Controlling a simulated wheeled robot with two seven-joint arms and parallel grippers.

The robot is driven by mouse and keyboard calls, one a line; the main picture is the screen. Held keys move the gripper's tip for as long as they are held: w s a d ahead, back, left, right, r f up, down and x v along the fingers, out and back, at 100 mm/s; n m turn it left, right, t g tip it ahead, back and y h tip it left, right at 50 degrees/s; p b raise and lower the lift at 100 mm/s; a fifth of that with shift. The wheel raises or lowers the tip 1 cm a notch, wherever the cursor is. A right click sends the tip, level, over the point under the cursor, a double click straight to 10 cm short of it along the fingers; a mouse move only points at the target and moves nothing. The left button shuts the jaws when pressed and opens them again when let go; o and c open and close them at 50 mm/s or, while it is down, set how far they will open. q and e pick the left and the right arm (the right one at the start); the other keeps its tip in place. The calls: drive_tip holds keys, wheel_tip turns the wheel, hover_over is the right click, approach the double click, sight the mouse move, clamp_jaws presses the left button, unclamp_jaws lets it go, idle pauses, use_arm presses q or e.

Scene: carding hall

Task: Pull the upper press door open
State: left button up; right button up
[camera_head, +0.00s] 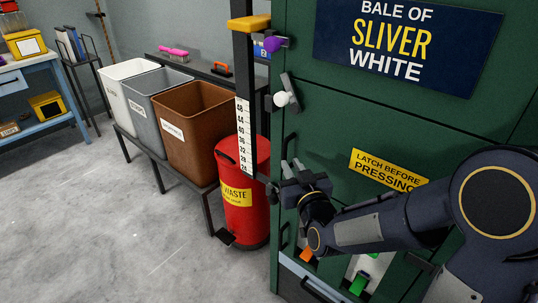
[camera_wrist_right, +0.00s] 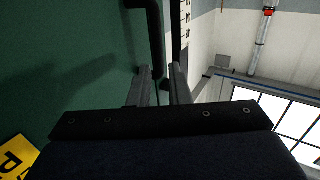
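The green press (camera_head: 330,135) fills the right half of the head view. Its door panel with the yellow "LATCH BEFORE PRESSING" label (camera_head: 385,170) looks closed. A black bar handle (camera_head: 288,143) stands at that panel's left edge, and it also shows in the right wrist view (camera_wrist_right: 154,30). My right gripper (camera_head: 291,169) is at the lower end of this handle. In the wrist view its two fingers are apart, with the handle's end between or just beyond the tips; contact cannot be told. A white-knobbed latch (camera_head: 283,98) sits above. My left gripper is out of view.
A ruled post (camera_head: 244,120) stands beside the press's left edge. A red waste bin (camera_head: 243,225) and brown (camera_head: 195,140), grey and white bins stand left of it. A purple knob (camera_head: 272,44) is higher up. The floor at left is clear.

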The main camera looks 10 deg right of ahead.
sight(286, 154)
drive_tip(key=w, duration=0.6)
drive_tip(key=shift+w+a+p, duration=0.15)
drive_tip(key=shift+w+p, duration=0.15)
drive_tip(key=shift+w, duration=0.1)
clamp_jaws()
